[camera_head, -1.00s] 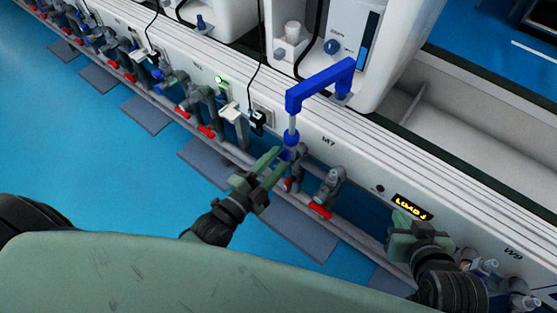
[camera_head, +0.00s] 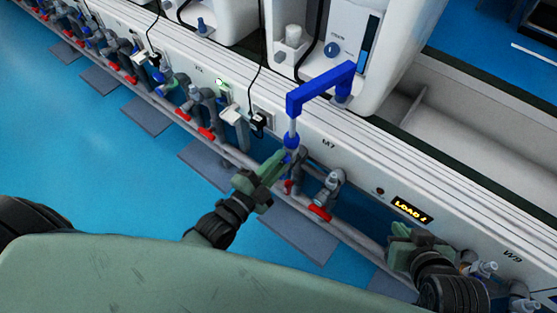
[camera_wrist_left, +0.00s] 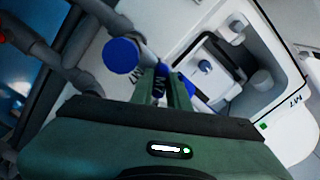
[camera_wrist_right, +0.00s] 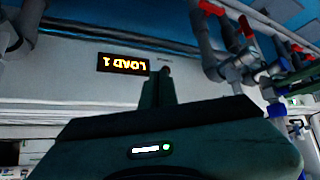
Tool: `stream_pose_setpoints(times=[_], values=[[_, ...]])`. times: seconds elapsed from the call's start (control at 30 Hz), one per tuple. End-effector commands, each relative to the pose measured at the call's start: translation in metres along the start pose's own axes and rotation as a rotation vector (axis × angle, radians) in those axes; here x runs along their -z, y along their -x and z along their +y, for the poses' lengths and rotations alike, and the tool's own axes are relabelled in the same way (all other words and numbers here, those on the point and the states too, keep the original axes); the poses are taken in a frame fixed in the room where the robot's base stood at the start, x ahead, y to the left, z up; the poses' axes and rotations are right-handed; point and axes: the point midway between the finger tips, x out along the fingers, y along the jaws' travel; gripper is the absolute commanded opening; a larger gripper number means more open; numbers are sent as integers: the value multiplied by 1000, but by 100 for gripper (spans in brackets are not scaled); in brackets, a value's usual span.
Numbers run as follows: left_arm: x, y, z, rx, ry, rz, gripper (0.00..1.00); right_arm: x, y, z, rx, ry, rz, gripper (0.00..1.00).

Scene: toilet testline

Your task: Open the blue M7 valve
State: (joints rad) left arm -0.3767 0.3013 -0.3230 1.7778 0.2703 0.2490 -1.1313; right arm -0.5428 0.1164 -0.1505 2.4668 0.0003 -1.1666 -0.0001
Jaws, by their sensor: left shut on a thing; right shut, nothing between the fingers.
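The blue M7 valve (camera_head: 290,153) sits under the blue pipe arm beside the M7 label on the white bench front. My left gripper (camera_head: 282,159) reaches up to it from the lower left, fingers shut on its blue handle. In the left wrist view, a blue piece (camera_wrist_left: 161,69) shows at the tips of the fingers (camera_wrist_left: 162,88), beside a round blue cap (camera_wrist_left: 121,55). The fingers hide part of the handle. My right gripper (camera_head: 399,236) is shut and empty, below the LOAD display; its closed fingers (camera_wrist_right: 158,88) show in the right wrist view.
A blue overhead pipe arm (camera_head: 318,88) rises above the valve. A grey valve with a red handle (camera_head: 320,212) is close on its right. The lit LOAD display (camera_head: 411,210) is further right. A grey pipe (camera_head: 347,232) runs along the bench.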

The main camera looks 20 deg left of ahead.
Motion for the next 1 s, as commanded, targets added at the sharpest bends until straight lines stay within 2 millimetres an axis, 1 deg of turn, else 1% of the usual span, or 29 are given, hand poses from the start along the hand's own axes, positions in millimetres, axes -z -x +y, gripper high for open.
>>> stream_pose_setpoints(times=[0.17,0.3,0.4,0.6,0.7,0.8,1.0], values=[[2,0,-2,-3,109,0,0,-46,19,6,-13,-6,-229,0],[2,0,-2,-3,229,-1,0,-92,46,11,-24,-14,-454,0],[2,0,-2,-3,324,-1,0,-84,50,11,-23,-13,-441,0],[2,0,-1,-3,515,0,0,-75,58,11,-23,-13,-440,0],[2,0,-1,-2,609,0,0,-86,37,11,-21,-13,-453,0],[2,0,0,-3,696,-1,0,-94,22,10,-19,-12,-461,0],[1,0,0,-2,848,-1,0,-108,1,9,-16,-11,-471,0]])
